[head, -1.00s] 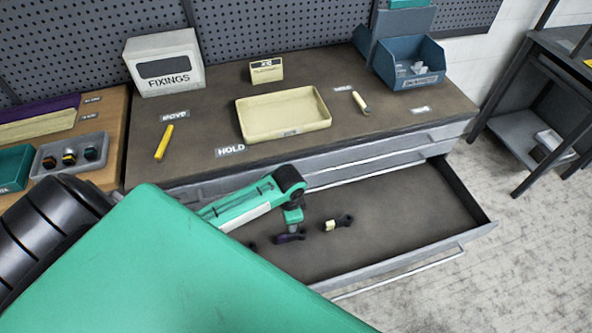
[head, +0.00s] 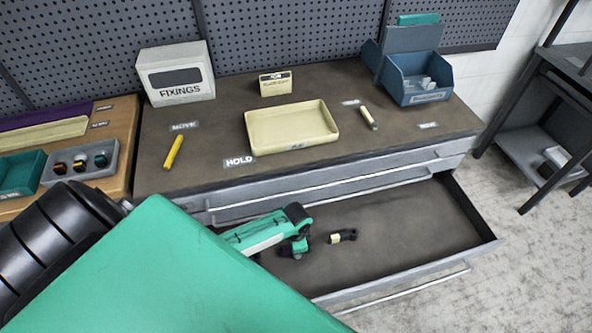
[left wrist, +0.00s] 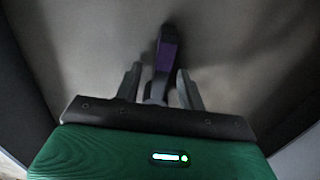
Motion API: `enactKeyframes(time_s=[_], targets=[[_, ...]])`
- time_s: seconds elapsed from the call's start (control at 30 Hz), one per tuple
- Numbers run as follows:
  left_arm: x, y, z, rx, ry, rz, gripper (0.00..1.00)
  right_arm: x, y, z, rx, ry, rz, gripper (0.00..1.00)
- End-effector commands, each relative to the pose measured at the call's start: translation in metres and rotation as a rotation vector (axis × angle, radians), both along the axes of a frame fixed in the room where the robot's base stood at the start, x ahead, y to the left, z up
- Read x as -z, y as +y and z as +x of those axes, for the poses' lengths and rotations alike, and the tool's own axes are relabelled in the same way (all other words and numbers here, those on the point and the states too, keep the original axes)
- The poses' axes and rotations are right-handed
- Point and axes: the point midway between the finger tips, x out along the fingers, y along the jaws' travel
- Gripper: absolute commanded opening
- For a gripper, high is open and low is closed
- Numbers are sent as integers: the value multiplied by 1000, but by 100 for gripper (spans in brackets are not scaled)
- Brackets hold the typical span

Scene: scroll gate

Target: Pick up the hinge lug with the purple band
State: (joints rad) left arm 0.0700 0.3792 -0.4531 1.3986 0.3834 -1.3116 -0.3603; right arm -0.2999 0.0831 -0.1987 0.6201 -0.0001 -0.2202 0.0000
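The hinge lug with the purple band (left wrist: 167,55) lies on the floor of the open drawer. In the left wrist view its lower part runs between the two fingers of my left gripper (left wrist: 158,88), which are apart, with gaps visible beside the lug. In the head view the left gripper (head: 298,246) is low in the drawer at this dark lug (head: 285,251), partly covering it. A second dark lug with a cream band (head: 336,238) lies just to its right. My right gripper is not in view.
The open drawer (head: 400,240) has bare floor to the right. Its side wall and front edge stand around it. On the bench above are a cream tray (head: 290,127), a yellow marker (head: 173,152), a FIXINGS box (head: 176,75) and a blue bin (head: 415,80).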

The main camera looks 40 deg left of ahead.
Motion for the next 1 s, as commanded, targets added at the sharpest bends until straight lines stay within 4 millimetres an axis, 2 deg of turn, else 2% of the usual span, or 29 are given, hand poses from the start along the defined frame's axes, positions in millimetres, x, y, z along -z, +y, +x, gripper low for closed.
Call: enactKeyframes(time_s=[0.17,0.3,0.37,0.77,1.0], targets=[[0,0,0,0,0,0,38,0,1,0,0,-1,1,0],[0,0,0,0,0,0,11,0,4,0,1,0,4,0],[0,0,0,0,0,0,0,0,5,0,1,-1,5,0],[-2,0,1,0,-2,-1,0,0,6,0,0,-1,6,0],[-16,0,1,0,-4,-2,0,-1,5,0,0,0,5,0]])
